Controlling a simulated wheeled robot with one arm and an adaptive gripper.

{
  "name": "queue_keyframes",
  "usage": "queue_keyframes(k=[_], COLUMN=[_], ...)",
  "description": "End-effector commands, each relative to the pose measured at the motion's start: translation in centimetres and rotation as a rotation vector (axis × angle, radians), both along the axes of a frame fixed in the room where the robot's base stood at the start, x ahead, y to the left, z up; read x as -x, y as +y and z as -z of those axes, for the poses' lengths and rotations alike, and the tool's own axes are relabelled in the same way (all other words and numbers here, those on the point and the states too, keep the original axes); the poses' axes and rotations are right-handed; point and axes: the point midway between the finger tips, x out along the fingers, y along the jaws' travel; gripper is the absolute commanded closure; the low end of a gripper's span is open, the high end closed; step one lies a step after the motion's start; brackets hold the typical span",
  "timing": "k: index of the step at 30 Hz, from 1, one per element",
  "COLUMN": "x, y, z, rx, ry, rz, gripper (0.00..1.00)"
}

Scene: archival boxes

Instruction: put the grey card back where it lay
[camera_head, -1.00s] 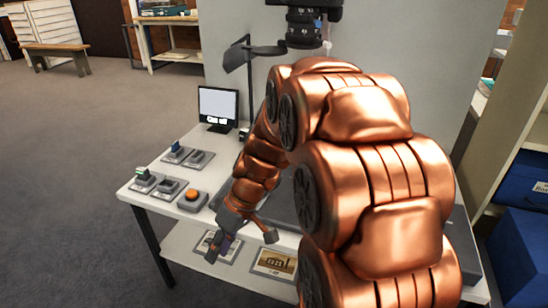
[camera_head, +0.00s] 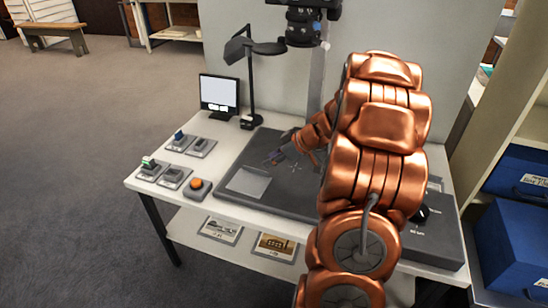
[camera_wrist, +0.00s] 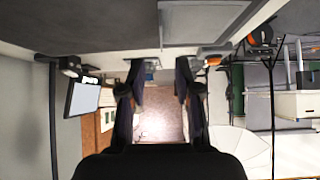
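A flat light grey rectangle, which looks like the grey card (camera_head: 248,182), lies on the left part of the dark baseboard (camera_head: 300,205) on the table. My gripper (camera_head: 274,156) is over the board, just beyond and to the right of the card, pointing left; its height above the board is hard to judge. In the wrist view my gripper's two dark fingers (camera_wrist: 160,95) stand apart with nothing visible between them but the distant background. My arm hides the right part of the board.
A monitor (camera_head: 219,94) and a lamp (camera_head: 251,80) stand at the back. Small pads and an orange button (camera_head: 197,184) line the left side of the table. A camera (camera_head: 304,25) hangs above. Pictures lie on the lower shelf (camera_head: 240,254). Blue boxes (camera_head: 520,240) stand at right.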

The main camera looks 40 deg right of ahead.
Motion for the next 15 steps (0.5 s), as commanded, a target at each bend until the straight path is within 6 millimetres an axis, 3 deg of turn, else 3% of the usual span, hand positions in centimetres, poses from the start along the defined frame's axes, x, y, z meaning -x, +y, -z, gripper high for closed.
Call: queue_keyframes(k=[5,15], x=[-0.3,-3.0], y=[0.2,1.7], z=[0.4,3.5], rx=[-0.002,-0.002], ry=[0.001,0.003], rz=[-0.001,-0.003], gripper=[0.67,0.67])
